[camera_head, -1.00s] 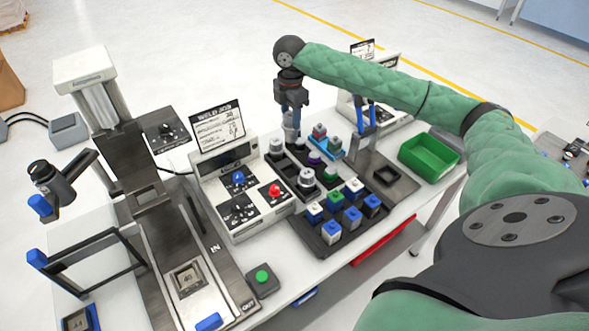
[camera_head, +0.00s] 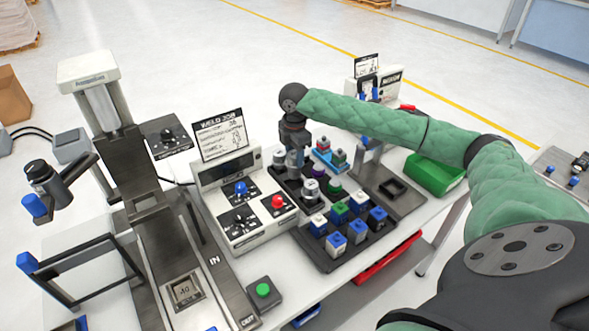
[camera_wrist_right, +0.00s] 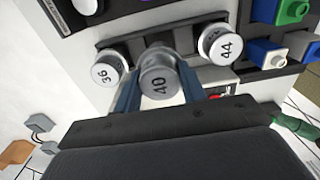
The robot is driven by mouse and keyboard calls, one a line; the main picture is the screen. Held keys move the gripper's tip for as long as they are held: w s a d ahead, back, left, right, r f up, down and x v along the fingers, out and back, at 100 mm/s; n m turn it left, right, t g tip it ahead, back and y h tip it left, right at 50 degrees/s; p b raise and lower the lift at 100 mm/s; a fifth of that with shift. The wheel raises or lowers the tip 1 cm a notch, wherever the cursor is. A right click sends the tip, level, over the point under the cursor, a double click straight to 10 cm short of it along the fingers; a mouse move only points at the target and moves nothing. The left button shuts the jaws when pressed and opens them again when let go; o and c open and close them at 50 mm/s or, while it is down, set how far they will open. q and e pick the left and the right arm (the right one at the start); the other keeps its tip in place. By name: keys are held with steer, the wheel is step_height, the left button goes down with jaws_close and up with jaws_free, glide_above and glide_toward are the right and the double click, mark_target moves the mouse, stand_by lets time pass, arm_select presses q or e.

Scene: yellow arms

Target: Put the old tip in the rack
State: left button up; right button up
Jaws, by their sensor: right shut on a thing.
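My right gripper (camera_head: 296,160) is over the rear-left part of the dark tip rack (camera_head: 325,262). In the right wrist view the gripper (camera_wrist_right: 158,90) is shut on a round grey metal tip marked 40 (camera_wrist_right: 158,82). The held tip sits between two similar tips on the rack strip, one marked 36 (camera_wrist_right: 108,70) and one marked 44 (camera_wrist_right: 218,43). Its lower end is hidden, so I cannot tell whether it is seated. In the head view the gripper mostly hides it. My left gripper is not in view.
Several blue, white and green blocks (camera_head: 336,241) stand at the rack's front. A control box (camera_head: 243,212) with blue and red knobs and a WELD JOB sign (camera_head: 221,136) stands left of the rack. A green bin (camera_head: 436,175) is to the right. A green button box (camera_head: 264,293) is in front.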

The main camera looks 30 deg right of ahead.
mark_target(294, 166)
steer(key=shift+s+a+f+p, duration=0.1)
steer(key=shift+f+p, duration=0.2)
steer(key=shift+f, duration=0.6)
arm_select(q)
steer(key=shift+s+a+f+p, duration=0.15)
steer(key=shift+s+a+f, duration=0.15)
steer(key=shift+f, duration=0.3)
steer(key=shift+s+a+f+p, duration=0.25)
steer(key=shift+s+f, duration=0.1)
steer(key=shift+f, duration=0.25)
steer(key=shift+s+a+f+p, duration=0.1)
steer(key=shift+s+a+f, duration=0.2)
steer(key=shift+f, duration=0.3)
arm_select(e)
steer(key=shift+f, duration=1.65)
steer(key=o, duration=1.2)
steer(key=shift+f, duration=0.15)
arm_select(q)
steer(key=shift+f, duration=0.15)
arm_select(e)
steer(key=shift+r, duration=0.35)
step_height(294, 166, up, 11)
steer(key=b, duration=0.4)
steer(key=shift+f, duration=0.15)
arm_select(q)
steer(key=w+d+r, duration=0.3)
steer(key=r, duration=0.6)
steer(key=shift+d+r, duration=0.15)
arm_select(e)
steer(key=shift+r, duration=0.45)
